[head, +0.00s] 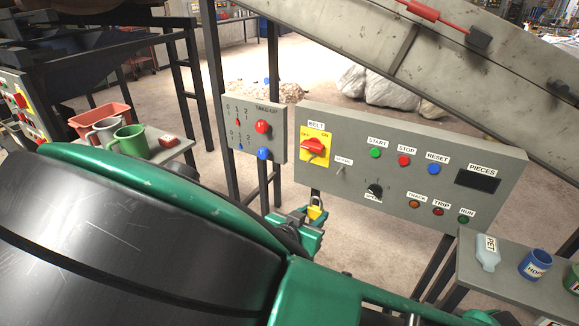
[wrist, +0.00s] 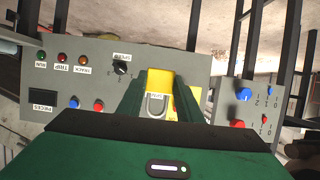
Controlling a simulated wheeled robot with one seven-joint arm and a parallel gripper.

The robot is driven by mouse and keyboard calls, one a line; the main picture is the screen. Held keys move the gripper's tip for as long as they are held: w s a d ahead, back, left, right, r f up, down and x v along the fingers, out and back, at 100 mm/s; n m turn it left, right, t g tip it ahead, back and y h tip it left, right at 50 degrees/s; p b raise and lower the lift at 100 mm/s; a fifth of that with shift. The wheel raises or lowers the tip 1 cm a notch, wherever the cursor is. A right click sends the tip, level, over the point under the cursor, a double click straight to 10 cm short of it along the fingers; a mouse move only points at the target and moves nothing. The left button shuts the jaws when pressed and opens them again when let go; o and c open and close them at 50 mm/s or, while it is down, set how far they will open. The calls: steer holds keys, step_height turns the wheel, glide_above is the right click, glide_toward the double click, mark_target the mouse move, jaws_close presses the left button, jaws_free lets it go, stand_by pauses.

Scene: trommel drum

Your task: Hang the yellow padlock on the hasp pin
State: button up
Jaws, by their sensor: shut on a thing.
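The yellow padlock (head: 316,211) is held upright between the green jaws of my gripper (head: 312,222), just below the lower edge of the main control panel, under the belt switch. In the wrist view its yellow body (wrist: 160,78) shows between the two fingers of my gripper (wrist: 160,92), with its grey U-shaped shackle (wrist: 157,107) towards the palm. The belt switch (head: 315,146) has a red handle on a yellow plate. I cannot make out the hasp pin in either view.
The control panel (head: 400,185) carries buttons, lamps and a black knob (head: 375,191). The take-up panel (head: 251,135) stands to its left. A side table (head: 520,284) holds a bottle (head: 488,253) and blue cup (head: 535,264). The sloping conveyor (head: 400,60) passes above and behind the panel.

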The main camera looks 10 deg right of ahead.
mark_target(313, 219)
steer(key=shift+s+a, duration=0.7)
steer(key=shift+s, duration=0.25)
steer(key=shift+s+a, duration=0.7)
steer(key=shift+s, duration=0.25)
steer(key=shift+s+a, duration=0.85)
steer(key=shift+s, duration=0.35)
steer(key=shift+s+a, duration=0.85)
steer(key=shift+s, duration=0.3)
steer(key=shift+d, duration=0.15)
